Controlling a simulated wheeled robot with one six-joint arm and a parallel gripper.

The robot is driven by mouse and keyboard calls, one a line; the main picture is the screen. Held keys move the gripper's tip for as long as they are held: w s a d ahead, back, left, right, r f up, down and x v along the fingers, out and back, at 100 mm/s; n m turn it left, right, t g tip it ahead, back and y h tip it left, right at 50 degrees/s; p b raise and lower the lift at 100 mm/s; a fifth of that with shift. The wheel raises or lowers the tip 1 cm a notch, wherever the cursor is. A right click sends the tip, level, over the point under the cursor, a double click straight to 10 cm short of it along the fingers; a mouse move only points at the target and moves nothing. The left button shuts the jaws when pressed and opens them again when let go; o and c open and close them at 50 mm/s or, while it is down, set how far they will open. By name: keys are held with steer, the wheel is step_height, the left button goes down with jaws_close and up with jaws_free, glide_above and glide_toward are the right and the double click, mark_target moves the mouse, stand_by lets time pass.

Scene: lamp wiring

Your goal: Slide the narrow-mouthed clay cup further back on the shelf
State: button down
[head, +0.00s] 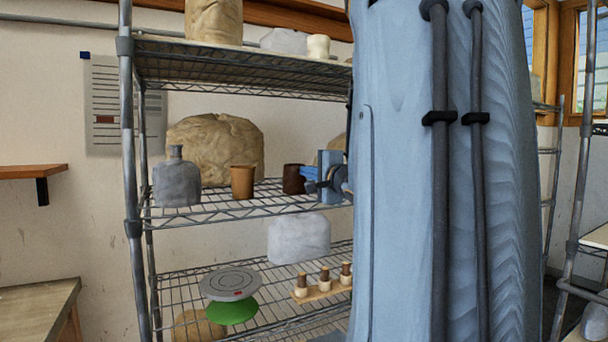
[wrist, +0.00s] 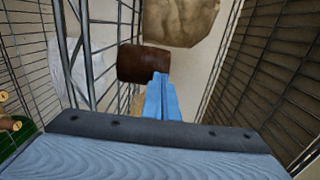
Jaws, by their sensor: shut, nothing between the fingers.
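A dark brown cup (head: 293,179) stands upright on the middle wire shelf (head: 215,212). A tan cup (head: 242,182) that flares toward its rim stands to its left. The dark brown one has the straighter shape, but its mouth is hard to make out. My gripper (head: 306,173) is just right of the dark brown cup, at about its height. In the wrist view my gripper (wrist: 160,78) is shut and empty, its blue fingertips overlapping the edge of the dark brown cup (wrist: 140,62). I cannot tell whether they touch it.
A grey bottle (head: 177,182) stands at the shelf's left end. A large wrapped tan lump (head: 216,145) sits behind the cups. Another wire shelf (head: 240,87) runs above. Below are a grey turntable (head: 230,283) and a white bag (head: 299,239). My arm hides the shelf's right part.

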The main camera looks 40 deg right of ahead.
steer(key=p+x, duration=0.6)
steer(key=x, duration=0.3)
steer(key=shift+w+d, duration=0.15)
steer(key=shift+d, duration=0.05)
steer(key=shift+w+d, duration=0.15)
steer(key=shift+w, duration=0.2)
steer(key=shift+s, duration=0.15)
steer(key=p+v, duration=0.3)
steer(key=v, duration=0.1)
steer(key=shift+d+r, duration=0.15)
steer(key=b+v, duration=0.2)
steer(key=v, duration=0.7)
steer(key=shift+s+b, duration=0.3)
steer(key=shift+s, duration=0.05)
